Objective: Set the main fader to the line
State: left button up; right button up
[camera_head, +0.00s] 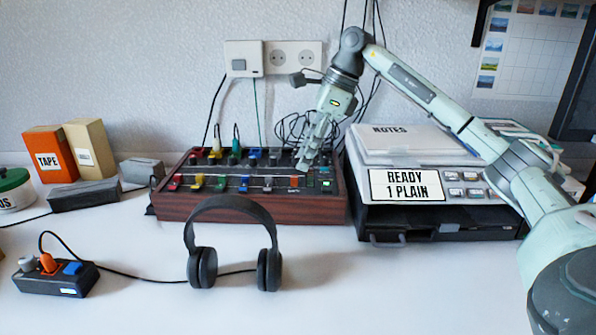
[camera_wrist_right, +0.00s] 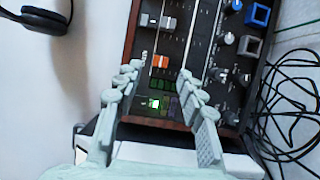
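The mixer (camera_head: 250,205) is a dark panel in a red-brown wooden case, with rows of coloured fader caps. An orange cap (camera_head: 294,181) sits near its right end, above a small pale label too small to read. The orange cap also shows in the right wrist view (camera_wrist_right: 161,61), ahead of and between my fingertips. Pale lines run along the panel; I cannot tell which one is the target mark. My right gripper (camera_head: 308,162) points down over the mixer's right end. In the wrist view its fingers (camera_wrist_right: 158,71) are apart, with nothing between them. My left gripper is out of view.
Black headphones (camera_head: 230,204) stand in front of the mixer. A grey device (camera_head: 480,170) on a black box is close on its right, with loose black cables (camera_head: 300,128) behind. A power strip (camera_head: 55,280) lies front left. The front table is mostly clear.

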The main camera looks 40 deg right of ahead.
aim_at(295, 177)
jog(key=x, duration=0.5)
jog(key=shift+c, duration=0.2)
grip_shut()
